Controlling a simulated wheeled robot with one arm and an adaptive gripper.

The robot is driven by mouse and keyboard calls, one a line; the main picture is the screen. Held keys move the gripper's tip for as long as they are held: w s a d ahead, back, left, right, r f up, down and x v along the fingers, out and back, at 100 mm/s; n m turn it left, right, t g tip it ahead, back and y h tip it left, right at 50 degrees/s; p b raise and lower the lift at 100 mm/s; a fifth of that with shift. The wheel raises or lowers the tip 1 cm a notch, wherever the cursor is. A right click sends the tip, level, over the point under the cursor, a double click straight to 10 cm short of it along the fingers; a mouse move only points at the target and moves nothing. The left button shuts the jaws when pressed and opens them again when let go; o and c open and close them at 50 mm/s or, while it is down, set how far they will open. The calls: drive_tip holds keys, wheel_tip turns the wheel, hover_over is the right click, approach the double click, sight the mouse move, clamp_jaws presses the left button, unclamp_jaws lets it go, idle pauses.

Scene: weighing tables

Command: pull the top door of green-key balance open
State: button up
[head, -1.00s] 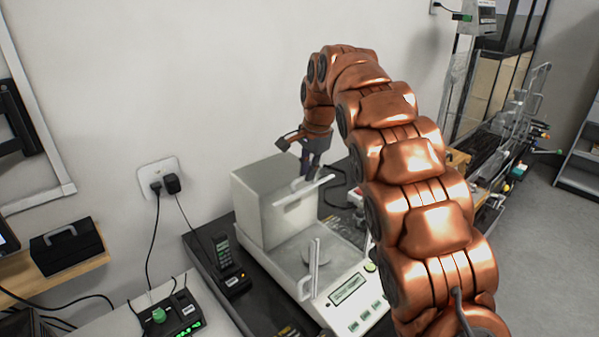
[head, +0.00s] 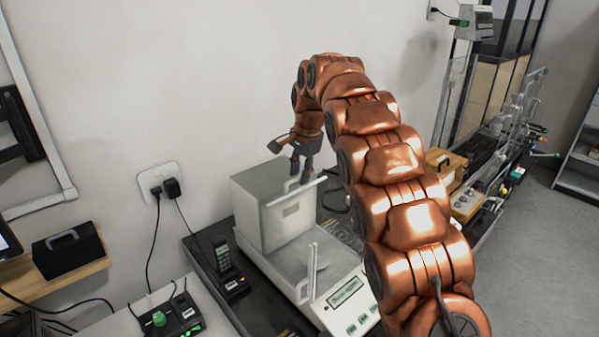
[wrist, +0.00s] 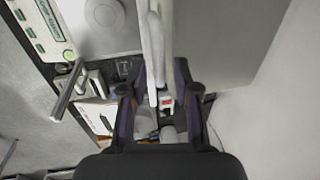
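The green-key balance (head: 345,296) stands on the dark table, with a boxy grey-white chamber (head: 255,212) at its back and green keys on its front panel. A pale bar handle (head: 318,182) lies along the top front edge of the chamber. My gripper (head: 300,180) points down at this handle. In the wrist view, the fingers of my gripper (wrist: 158,98) are apart, with the pale bar (wrist: 153,45) running between them; contact cannot be told. A second upright bar handle (head: 312,268) stands at the balance's front. The round pan (wrist: 100,25) shows in the wrist view.
A black handset (head: 226,265) on its stand is left of the balance. A white wall socket (head: 159,178) with plugs is behind it. A black case (head: 68,250) sits on a wooden shelf at the left. Other equipment (head: 465,205) lines the table at the right.

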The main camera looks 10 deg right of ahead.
idle(0.3)
drive_tip(key=shift+s+d+r, duration=0.15)
drive_tip(key=shift+s+r, duration=0.05)
drive_tip(key=shift+r, duration=1.05)
drive_tip(key=shift+s+d+r, duration=0.1)
drive_tip(key=shift+s+r, duration=0.1)
drive_tip(key=shift+r, duration=1)
drive_tip(key=shift+s+d+r, duration=0.15)
drive_tip(key=shift+s+r, duration=0.05)
drive_tip(key=shift+r, duration=1.05)
drive_tip(key=shift+a, duration=0.1)
